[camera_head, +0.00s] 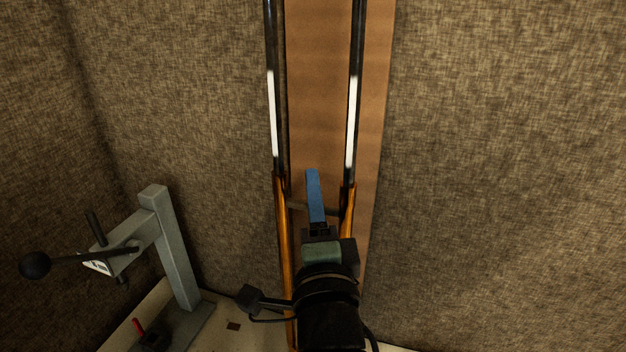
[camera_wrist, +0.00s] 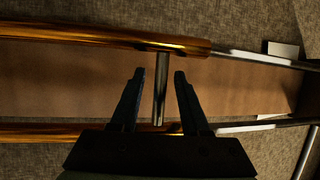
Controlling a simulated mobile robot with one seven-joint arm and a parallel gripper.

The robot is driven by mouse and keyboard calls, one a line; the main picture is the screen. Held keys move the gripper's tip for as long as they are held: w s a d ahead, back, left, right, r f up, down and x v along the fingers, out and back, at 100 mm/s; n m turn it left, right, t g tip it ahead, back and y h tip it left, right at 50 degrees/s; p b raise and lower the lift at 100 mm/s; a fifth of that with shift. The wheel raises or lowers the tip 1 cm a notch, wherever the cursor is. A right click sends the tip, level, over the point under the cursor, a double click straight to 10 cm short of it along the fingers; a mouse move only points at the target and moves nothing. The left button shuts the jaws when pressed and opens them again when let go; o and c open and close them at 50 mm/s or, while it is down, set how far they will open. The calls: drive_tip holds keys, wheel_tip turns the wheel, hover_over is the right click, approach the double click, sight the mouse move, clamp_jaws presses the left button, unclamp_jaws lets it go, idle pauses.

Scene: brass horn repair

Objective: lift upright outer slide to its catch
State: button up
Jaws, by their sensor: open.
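The outer slide (camera_head: 281,225) stands upright, with two brass-coloured tubes in front of a brown board. Dark inner tubes with white lengths (camera_head: 352,120) run up out of its top ends. In the wrist view the slide (camera_wrist: 110,36) lies sideways, and a grey metal cross brace (camera_wrist: 160,88) joins its tubes. My gripper (camera_wrist: 159,74) is open, with one finger on each side of the brace and a gap to both. In the head view my gripper (camera_head: 313,172) shows a blue finger in front of the brace, between the tubes. I cannot make out the catch.
The brown board (camera_head: 318,90) rises behind the tubes against a woven fabric wall (camera_head: 500,150). A grey stand with a black-knobbed lever (camera_head: 172,245) is at the lower left on a pale bench top (camera_head: 222,325). The right side is clear.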

drive_tip(key=shift+x, duration=0.8)
drive_tip(key=shift+c, duration=0.2)
clamp_jaws()
idle(0.8)
